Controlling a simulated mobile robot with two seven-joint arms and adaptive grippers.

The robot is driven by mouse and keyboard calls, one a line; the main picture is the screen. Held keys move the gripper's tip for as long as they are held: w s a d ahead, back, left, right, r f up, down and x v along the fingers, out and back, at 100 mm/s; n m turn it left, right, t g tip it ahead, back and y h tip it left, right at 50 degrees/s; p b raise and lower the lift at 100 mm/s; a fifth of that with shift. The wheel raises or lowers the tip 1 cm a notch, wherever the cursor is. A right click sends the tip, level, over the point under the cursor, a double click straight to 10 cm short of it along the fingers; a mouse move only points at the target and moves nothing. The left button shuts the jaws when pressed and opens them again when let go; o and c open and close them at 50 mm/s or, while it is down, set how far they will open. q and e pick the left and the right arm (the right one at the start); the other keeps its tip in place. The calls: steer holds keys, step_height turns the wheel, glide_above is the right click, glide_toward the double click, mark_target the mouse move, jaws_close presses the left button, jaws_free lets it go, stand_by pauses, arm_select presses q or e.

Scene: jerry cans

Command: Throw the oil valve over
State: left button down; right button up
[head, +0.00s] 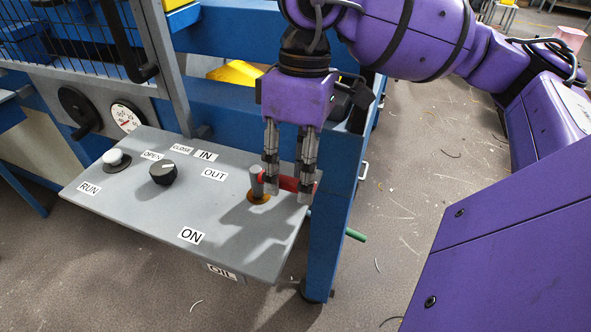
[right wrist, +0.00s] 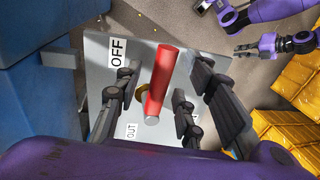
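The oil valve's red handle (head: 285,183) stands at the right end of the grey panel (head: 130,200). It has a grey end and a brass-coloured base (head: 259,198). My right gripper (head: 289,186) points down over the handle with its fingers apart. In the right wrist view the red handle (right wrist: 158,82) lies between the open fingers, with a visible gap on each side. An ON label (head: 190,235) is in front of the valve; an OFF label (right wrist: 118,51) shows in the wrist view. My left gripper (right wrist: 243,49) seems to show small at the top right there; its opening is unclear.
A black knob (head: 162,173), a white button (head: 113,158) and a gauge (head: 126,117) are to the left. A blue post (head: 335,215) stands close to the right of the valve, with a green rod (head: 356,235) beside it.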

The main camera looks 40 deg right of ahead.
step_height(320, 180, up, 10)
stand_by(0.7)
stand_by(0.4)
